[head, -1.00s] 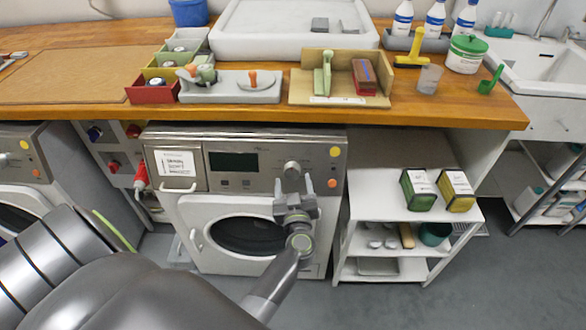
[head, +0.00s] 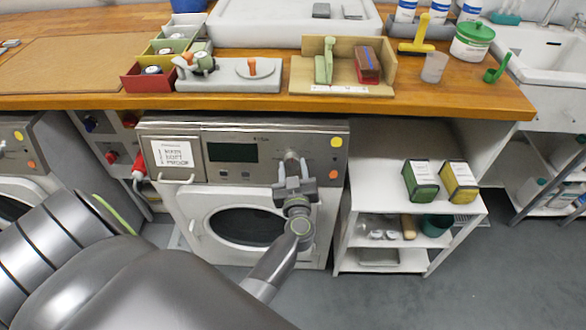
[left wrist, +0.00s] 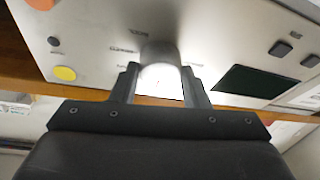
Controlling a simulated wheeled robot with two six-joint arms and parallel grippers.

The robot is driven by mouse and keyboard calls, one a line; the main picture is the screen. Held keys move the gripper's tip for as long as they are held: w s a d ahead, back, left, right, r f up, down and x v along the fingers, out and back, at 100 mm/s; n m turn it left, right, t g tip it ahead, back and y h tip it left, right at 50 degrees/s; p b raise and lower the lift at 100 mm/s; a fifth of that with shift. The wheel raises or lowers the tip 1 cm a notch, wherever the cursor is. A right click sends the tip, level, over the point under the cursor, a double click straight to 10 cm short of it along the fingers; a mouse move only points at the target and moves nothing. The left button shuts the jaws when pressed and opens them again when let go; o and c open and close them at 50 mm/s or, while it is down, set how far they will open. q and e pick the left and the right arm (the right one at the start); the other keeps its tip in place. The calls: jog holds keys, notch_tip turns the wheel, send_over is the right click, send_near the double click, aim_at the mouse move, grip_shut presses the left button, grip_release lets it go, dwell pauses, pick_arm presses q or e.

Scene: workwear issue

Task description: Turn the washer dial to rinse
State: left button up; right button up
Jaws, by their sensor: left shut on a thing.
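The washer (head: 180,200) stands under the wooden counter with its round door (head: 245,226) closed. Its dial (head: 290,158) is a grey knob on the control panel, right of the dark display (head: 233,152). My left gripper (head: 292,168) is at the dial, with a finger on each side. In the left wrist view the dial (left wrist: 160,55) sits between the fingertips of the left gripper (left wrist: 160,78), which is shut on it. The panel markings around the dial are too small to read, so its setting cannot be told. My right gripper is not in view.
A yellow button (head: 336,142) and an orange button (head: 333,174) sit right of the dial. The wooden counter (head: 430,99) overhangs above. A white shelf unit (head: 345,240) with green and yellow boxes stands to the right. Grey floor is clear in front.

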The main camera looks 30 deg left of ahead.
pick_arm(q)
jog(key=shift+d+r+n+g+y+p, duration=0.15)
jog(key=shift+n+g+p, duration=0.1)
jog(key=shift+n+p, duration=0.4)
jog(key=shift+a+n+g+y+p, duration=0.1)
jog(key=shift+n+g+p, duration=0.1)
jog(key=shift+n+p, duration=0.45)
jog(key=shift+d+r+n+g+y+p, duration=0.15)
jog(key=shift+n+g+p, duration=0.1)
jog(key=shift+n+p, duration=0.4)
jog(key=n+g+p, duration=0.1)
jog(key=n, duration=0.2)
jog(key=shift+w+a, duration=0.1)
jog(key=shift+f+n+g+p, duration=0.1)
jog(key=shift+n+g+p, duration=0.5)
jog(key=shift+n+p, duration=0.8)
jog(key=shift+n, duration=0.45)
jog(key=o, duration=1)
jog(key=shift+f, duration=0.1)
jog(key=shift+c, duration=0.2)
